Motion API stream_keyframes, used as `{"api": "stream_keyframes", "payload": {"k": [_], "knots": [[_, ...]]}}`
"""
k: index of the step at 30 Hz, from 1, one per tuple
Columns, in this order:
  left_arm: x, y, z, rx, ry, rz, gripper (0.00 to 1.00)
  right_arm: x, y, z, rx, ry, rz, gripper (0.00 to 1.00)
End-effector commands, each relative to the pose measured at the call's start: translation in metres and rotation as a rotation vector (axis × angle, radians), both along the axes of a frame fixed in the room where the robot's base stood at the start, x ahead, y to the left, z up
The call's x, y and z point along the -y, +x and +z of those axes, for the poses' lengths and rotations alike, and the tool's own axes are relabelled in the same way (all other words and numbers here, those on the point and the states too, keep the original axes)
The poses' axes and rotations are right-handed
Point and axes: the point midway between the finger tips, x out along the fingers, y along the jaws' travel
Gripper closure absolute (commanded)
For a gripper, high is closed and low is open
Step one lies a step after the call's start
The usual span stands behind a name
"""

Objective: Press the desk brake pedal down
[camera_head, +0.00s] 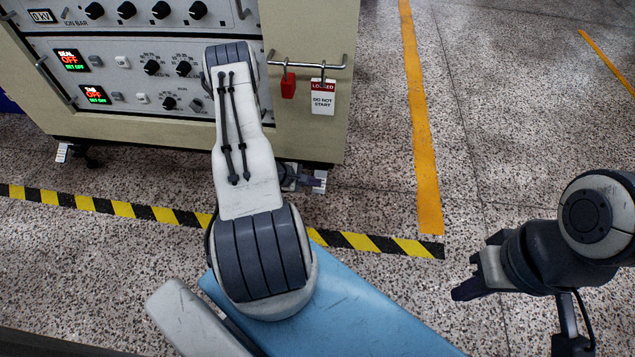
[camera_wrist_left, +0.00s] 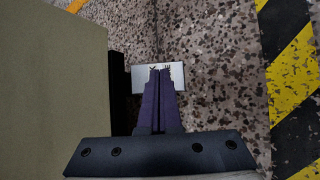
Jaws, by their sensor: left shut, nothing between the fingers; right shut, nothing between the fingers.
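A small white pedal plate (camera_head: 320,181) with dark marks sticks out at the foot of the cabinet's right front corner. It also shows in the left wrist view (camera_wrist_left: 143,78), partly covered by my fingers. My left gripper (camera_head: 308,181) is shut and empty, with its dark purple fingertips (camera_wrist_left: 160,72) overlapping the plate in view. I cannot tell whether they touch it or whether the plate is pressed down. My left arm hides part of the cabinet front. My right gripper (camera_head: 462,292) is shut and empty, over open floor at the right.
The beige cabinet (camera_head: 335,130) carries control panels, a rail and a hanging red lock with a tag (camera_head: 322,100). A similar white plate (camera_head: 62,152) is at its left foot. Yellow-black tape (camera_head: 135,211) and an orange line (camera_head: 420,130) mark the floor. Floor at right is clear.

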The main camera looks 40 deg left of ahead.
Motion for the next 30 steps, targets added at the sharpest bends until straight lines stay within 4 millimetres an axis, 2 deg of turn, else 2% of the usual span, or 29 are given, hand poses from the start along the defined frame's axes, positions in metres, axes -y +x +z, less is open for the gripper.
{"api": "stream_keyframes", "payload": {"k": [16, 30], "knots": [[0.0, 0.0, 0.03, 0.0, 0.0, 0.0, 1.0, 0.0, 0.0, 0.035, 0.0, 0.0, 0.0, 1.0], [0.0, 0.0, 0.033, 0.0, 0.0, 0.0, 1.0, 0.0, 0.0, 0.039, 0.0, 0.0, 0.0, 1.0]]}}
